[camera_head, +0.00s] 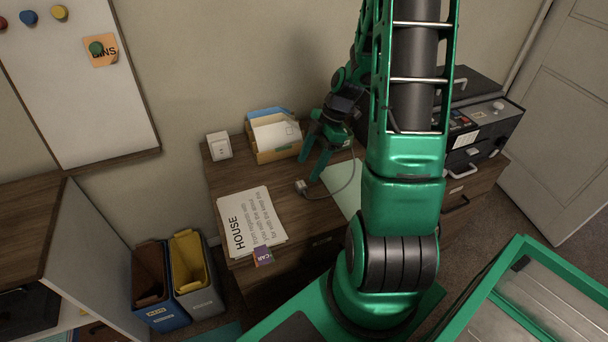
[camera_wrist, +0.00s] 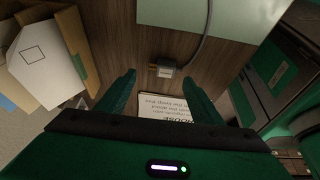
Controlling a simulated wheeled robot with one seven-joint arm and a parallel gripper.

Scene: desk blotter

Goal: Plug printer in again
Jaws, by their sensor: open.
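The grey plug (camera_head: 300,186) lies on the wooden desk, and its grey cable (camera_head: 349,183) curves right and back behind my arm. In the wrist view the plug (camera_wrist: 166,70) shows brass pins pointing left. My gripper (camera_head: 310,168) is open and empty, pointing down just behind the plug. In the wrist view the plug appears between and slightly beyond the fingertips (camera_wrist: 159,75); their height above the desk is hard to tell. A white wall-side socket box (camera_head: 219,146) stands at the desk's back left. The black printer (camera_head: 485,130) is at the right, partly hidden by my arm.
Printed sheets (camera_head: 250,220) and a small purple card (camera_head: 263,256) lie at the desk's front left. A pale green blotter (camera_head: 345,188) lies right of the plug. Two bins (camera_head: 196,285) stand on the floor.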

